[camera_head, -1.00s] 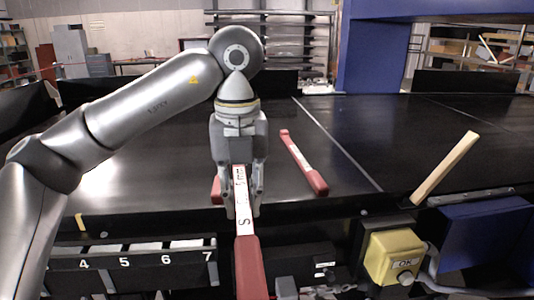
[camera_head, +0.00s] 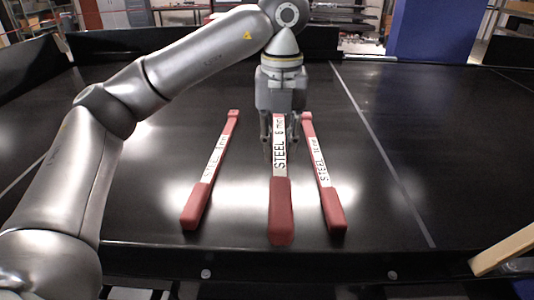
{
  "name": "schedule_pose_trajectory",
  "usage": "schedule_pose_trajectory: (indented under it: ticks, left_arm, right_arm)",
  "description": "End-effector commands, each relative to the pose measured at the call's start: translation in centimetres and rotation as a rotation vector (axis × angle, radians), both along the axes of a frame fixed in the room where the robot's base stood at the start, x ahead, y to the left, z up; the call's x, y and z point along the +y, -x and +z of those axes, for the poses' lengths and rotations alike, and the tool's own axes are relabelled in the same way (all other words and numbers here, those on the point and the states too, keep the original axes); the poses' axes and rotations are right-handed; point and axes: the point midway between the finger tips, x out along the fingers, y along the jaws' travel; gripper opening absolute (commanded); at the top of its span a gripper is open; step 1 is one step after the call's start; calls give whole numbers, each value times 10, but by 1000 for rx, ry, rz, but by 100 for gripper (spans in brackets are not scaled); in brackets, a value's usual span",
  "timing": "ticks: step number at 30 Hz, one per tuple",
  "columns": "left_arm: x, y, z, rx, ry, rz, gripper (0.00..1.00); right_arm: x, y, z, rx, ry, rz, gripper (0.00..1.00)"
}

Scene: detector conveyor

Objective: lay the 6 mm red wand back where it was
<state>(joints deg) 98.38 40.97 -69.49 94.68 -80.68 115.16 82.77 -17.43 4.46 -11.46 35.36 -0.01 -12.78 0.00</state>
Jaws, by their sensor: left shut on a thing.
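My left gripper (camera_head: 279,145) points down and is shut on the 6 mm red wand (camera_head: 281,210). This wand has a red handle toward me and a white label reading "STEEL 6 mm". It lies lengthwise over the black belt, between two other red wands. I cannot tell whether it touches the belt. The left wand (camera_head: 209,172) lies slanted on the belt, its label too blurred for the size. The right wand (camera_head: 324,175) lies close beside the held one, also with a STEEL label. The fingers hide part of the held wand's far end. My right gripper is not in view.
The black conveyor belt (camera_head: 400,130) is clear to the right, with a pale line (camera_head: 385,155) along it. A dark front edge with bolts runs below the wands. A pale wooden stick (camera_head: 505,250) juts in at lower right. A blue post (camera_head: 432,30) stands behind.

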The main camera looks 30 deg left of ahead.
Motion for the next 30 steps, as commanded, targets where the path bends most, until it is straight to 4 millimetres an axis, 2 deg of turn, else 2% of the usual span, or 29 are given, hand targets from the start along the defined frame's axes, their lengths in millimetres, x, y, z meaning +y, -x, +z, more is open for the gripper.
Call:
schedule_pose_trajectory:
  ticks: [1,6,12,18,23,27,30]
  left_arm:
    - [10,-9,-2,8,3,7,0]
    - [39,-38,-22,7,1,6,0]
    - [54,-54,-54,4,2,1,0]
    - [64,-64,-68,2,0,1,0]
    - [72,-71,-81,4,-1,2,0]
    - [71,-71,-103,3,-2,-1,0]
    - [71,-71,-111,0,-1,-1,0]
  right_arm:
    - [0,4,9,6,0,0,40]
    - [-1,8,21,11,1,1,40]
    - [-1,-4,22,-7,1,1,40]
    - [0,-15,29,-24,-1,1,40]
    - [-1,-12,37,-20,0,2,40]
    - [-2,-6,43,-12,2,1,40]
    - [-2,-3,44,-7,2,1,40]
